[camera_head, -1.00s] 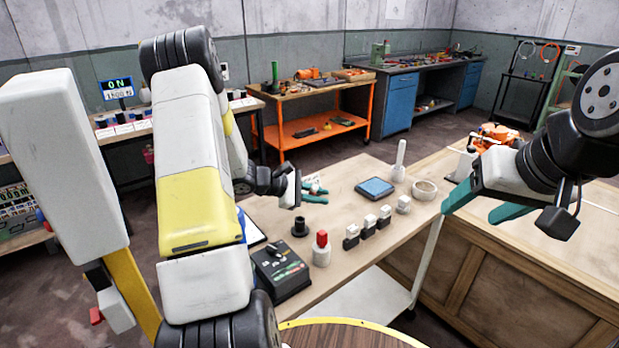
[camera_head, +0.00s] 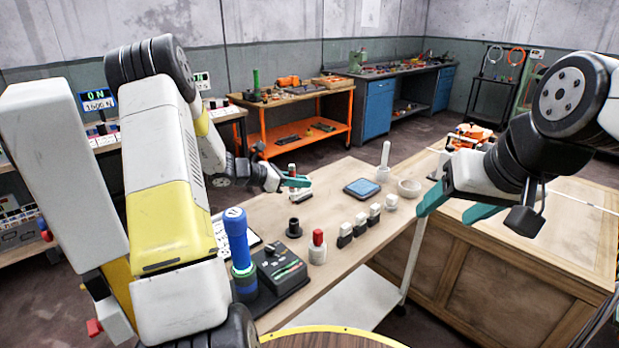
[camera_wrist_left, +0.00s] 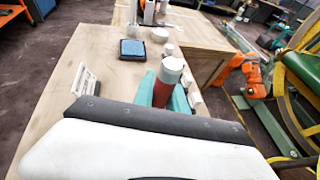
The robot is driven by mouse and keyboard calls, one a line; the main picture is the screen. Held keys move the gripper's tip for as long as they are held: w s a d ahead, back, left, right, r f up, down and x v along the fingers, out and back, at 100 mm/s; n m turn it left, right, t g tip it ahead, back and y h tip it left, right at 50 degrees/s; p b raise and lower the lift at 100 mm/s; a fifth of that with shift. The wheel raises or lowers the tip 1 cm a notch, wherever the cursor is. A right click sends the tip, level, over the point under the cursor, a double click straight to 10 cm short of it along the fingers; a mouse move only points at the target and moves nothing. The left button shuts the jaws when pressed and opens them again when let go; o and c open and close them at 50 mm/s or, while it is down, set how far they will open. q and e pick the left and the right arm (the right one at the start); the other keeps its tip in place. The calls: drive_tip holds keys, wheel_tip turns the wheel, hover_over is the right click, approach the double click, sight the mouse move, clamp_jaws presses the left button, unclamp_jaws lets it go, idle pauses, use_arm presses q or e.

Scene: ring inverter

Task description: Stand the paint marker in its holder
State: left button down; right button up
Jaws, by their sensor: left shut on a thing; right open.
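The paint marker appears to be the dark red cylinder with a pale grey-white end (camera_wrist_left: 168,78) in the left wrist view. It stands between the teal fingers of my left gripper (camera_wrist_left: 163,97), which is shut on it. A black cup-like piece with a wide foot (camera_head: 294,228), perhaps the holder, stands on the table nearer to me and looks empty. My right gripper (camera_head: 455,204) is open and empty at the right.
On the wooden table (camera_head: 340,215) stand a red-topped white bottle (camera_head: 318,247), a black control box (camera_head: 278,268), a blue cylinder (camera_head: 239,252), several small blocks (camera_head: 360,222), a blue pad (camera_head: 362,187), a pestle (camera_head: 384,160) and a bowl (camera_head: 409,187). A wooden crate (camera_head: 520,240) is at right.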

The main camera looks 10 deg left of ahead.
use_arm(q)
drive_tip(key=shift+f, duration=5.25)
drive_tip(key=shift+f, duration=0.15)
drive_tip(key=c, duration=1.3)
unclamp_jaws()
